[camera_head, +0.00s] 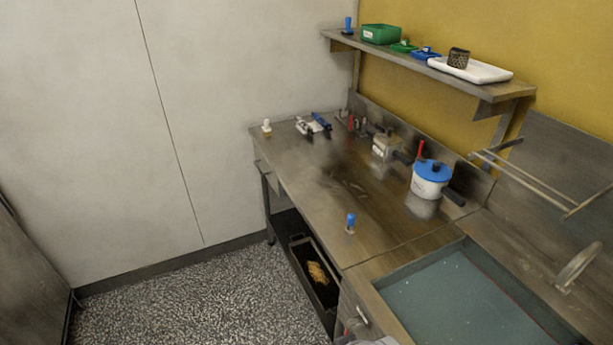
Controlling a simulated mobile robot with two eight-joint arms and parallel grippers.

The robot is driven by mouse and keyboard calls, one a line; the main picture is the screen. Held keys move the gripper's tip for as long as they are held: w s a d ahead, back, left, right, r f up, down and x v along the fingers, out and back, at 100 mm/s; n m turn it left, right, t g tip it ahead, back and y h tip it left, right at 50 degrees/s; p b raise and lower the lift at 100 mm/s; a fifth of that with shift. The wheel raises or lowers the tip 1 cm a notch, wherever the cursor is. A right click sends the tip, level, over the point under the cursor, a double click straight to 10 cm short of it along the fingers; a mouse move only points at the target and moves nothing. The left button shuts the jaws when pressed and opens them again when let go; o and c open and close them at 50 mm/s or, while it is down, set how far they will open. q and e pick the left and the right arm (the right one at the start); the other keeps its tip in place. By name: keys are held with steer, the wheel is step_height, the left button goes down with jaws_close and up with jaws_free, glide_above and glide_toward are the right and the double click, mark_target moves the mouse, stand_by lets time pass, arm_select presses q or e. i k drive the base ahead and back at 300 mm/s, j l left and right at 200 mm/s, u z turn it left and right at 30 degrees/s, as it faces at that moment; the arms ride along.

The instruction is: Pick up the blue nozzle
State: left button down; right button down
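A small upright blue piece (350,219) with a paler foot stands alone near the front edge of the steel counter (310,185). It looks like a blue nozzle. A second small blue upright piece (348,24) stands at the left end of the wall shelf. At this size I cannot tell for certain which of the two is the nozzle. Neither of my grippers can be made out in this view. A small pale shape at the bottom edge is cut off and unclear.
A white tub with a blue lid (430,180), a clear jar (385,146) and small tools stand along the counter's back. The shelf holds a green bin (380,34) and a white tray (470,70). A sink (400,273) lies right. Open floor lies left.

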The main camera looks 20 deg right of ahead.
mark_target(350, 228)
steer(key=z, duration=0.8)
steer(key=i+z, duration=0.8)
